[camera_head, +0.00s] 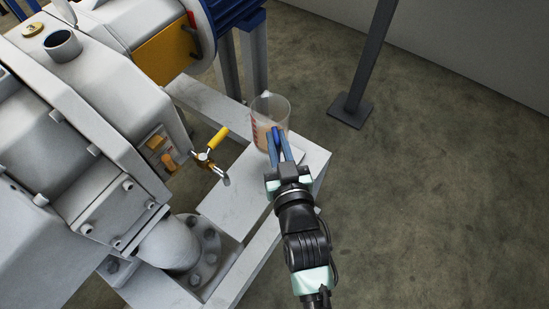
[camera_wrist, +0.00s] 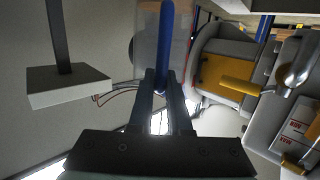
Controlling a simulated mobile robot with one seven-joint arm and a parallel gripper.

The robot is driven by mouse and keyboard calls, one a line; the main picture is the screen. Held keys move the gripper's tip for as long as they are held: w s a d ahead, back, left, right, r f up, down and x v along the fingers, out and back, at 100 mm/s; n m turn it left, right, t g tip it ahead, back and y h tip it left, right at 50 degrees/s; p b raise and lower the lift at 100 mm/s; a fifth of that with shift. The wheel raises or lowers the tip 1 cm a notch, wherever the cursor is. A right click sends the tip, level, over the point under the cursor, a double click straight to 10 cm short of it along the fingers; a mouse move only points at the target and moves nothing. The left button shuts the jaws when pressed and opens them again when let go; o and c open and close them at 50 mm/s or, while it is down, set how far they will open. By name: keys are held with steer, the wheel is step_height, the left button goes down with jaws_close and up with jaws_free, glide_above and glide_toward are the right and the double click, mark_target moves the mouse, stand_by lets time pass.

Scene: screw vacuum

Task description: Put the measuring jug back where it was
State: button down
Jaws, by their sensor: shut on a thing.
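The measuring jug (camera_head: 268,112) is clear with red markings and some brownish contents low inside. It stands upright at the corner of the grey metal frame (camera_head: 312,158), beside the machine; whether its base touches the frame is hard to tell. My gripper (camera_head: 276,138) reaches it from the front, its blue fingers shut on the jug's handle. The jug's lower part is partly hidden by my gripper in the head view.
A yellow-handled valve (camera_head: 213,144) with a downward spout sticks out just left of the jug. The large grey machine (camera_head: 90,130) fills the left side. A dark post on a square foot (camera_head: 350,110) stands at the right. The floor to the right is clear.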

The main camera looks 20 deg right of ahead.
steer(key=shift+f+b, duration=1.25)
steer(key=shift+f, duration=2.15)
steer(key=shift+f, duration=0.15)
steer(key=c, duration=0.9)
jaws_free()
steer(key=shift+o, duration=0.2)
steer(key=shift+r, duration=0.2)
steer(key=p+v, duration=0.3)
steer(key=v, duration=0.9)
steer(key=shift+p, duration=0.3)
steer(key=shift+f, duration=0.1)
